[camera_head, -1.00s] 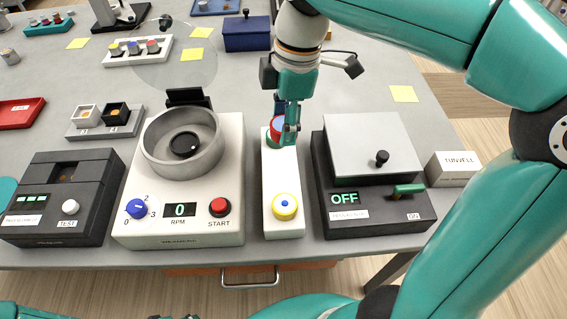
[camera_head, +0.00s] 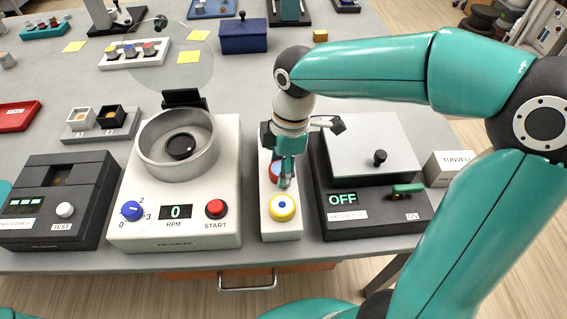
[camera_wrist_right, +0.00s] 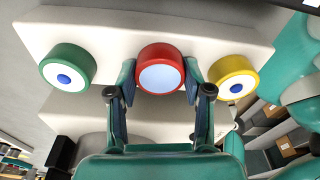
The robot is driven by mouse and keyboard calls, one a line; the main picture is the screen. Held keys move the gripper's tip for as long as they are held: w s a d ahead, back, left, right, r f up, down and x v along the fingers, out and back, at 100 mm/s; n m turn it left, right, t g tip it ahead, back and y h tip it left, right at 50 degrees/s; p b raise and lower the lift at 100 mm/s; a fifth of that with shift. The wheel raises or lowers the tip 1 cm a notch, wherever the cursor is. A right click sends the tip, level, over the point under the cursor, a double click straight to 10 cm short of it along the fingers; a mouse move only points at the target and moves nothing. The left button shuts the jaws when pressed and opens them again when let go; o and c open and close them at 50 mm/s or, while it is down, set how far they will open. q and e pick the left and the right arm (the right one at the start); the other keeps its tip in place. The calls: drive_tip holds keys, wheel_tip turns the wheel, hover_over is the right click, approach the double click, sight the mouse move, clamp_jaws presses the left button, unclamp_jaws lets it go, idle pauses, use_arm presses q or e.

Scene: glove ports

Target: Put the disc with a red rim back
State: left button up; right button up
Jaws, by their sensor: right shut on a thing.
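The disc with a red rim (camera_wrist_right: 161,76) has a pale face and sits between the fingers of my right gripper (camera_wrist_right: 160,84), which is shut on it. In the head view the red disc (camera_head: 275,169) is partly behind the right gripper (camera_head: 286,182), over the middle of a long white block (camera_head: 285,231). I cannot tell whether the disc touches the block. A yellow-rimmed disc with a blue centre (camera_head: 282,207) is at the block's near end. The green-rimmed disc (camera_wrist_right: 67,68) shows in the wrist view; the arm hides it in the head view. My left gripper is out of view.
A white centrifuge (camera_head: 145,221) with a raised clear lid stands left of the block. A dark device with a grey lid (camera_head: 370,210) stands close on the right. A black tester (camera_head: 50,205) is far left.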

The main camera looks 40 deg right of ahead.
drive_tip(key=shift+f, duration=0.1)
drive_tip(key=o, duration=1.2)
drive_tip(key=shift+o, duration=0.2)
wheel_tip(320, 180, up, 12)
drive_tip(key=d+p, duration=0.1)
drive_tip(key=shift+s+d, duration=0.2)
drive_tip(key=shift+s, duration=0.05)
